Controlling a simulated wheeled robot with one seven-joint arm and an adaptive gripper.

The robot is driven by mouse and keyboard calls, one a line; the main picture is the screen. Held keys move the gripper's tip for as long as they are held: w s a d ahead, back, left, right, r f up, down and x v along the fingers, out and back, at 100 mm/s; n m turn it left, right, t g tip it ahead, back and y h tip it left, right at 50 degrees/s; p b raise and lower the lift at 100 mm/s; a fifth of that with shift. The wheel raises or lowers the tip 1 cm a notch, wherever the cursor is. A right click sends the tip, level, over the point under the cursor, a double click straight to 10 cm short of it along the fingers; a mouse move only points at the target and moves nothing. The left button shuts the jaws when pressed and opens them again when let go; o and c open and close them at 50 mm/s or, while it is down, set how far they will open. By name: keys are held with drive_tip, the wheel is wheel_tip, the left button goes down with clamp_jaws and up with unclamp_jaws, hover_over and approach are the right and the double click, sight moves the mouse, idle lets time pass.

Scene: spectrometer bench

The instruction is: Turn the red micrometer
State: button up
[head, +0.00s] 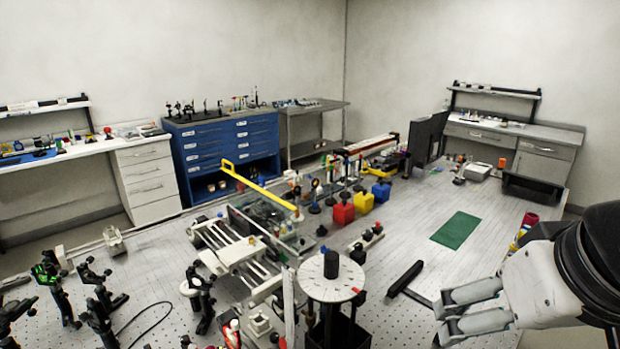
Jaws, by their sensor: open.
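My gripper (418,312) reaches in from the right edge, above the perforated optical table (400,215). One dark finger pad shows clearly and the other is mostly cut off at the bottom edge. It is open and I see nothing between its fingers. I cannot pick out the red micrometer for sure. A small red part (357,290) sits at the rim of a round white disc (331,277) left of my gripper. Another small red part (235,325) stands among fittings at the bottom. Both are too small to identify.
A railed stage (238,252) and black post mounts (104,285) crowd the left and front. A yellow bar (258,186), red block (343,213) and yellow block (363,202) stand behind. A green mat (456,230) lies flat, with bare table around it.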

drive_tip(key=shift+g+y, duration=0.4)
drive_tip(key=shift+g, duration=0.3)
drive_tip(key=w+a, duration=0.1)
drive_tip(key=a, duration=0.1)
drive_tip(key=w+a+f+b, duration=0.1)
drive_tip(key=w+a, duration=0.1)
drive_tip(key=w+a+f, duration=0.1)
drive_tip(key=w+a, duration=0.1)
drive_tip(key=shift+w+f, duration=0.1)
drive_tip(key=shift+w, duration=0.05)
drive_tip(key=c, duration=0.8)
drive_tip(key=a+f+g+b, duration=0.1)
drive_tip(key=a+f, duration=0.5)
drive_tip(key=a, duration=0.3)
drive_tip(key=a+f+g+b, duration=0.15)
drive_tip(key=a+f, duration=0.35)
drive_tip(key=a, duration=0.5)
drive_tip(key=a+f+g+b, duration=0.1)
drive_tip(key=a+f+g, duration=0.1)
drive_tip(key=a+f, duration=0.55)
drive_tip(key=shift+n+h, duration=0.4)
drive_tip(key=f, duration=0.3)
drive_tip(key=a+f, duration=0.1)
drive_tip(key=f, duration=0.7)
drive_tip(key=shift+w+a+f, duration=0.1)
drive_tip(key=shift+w+a, duration=0.1)
drive_tip(key=shift+w, duration=0.2)
clamp_jaws()
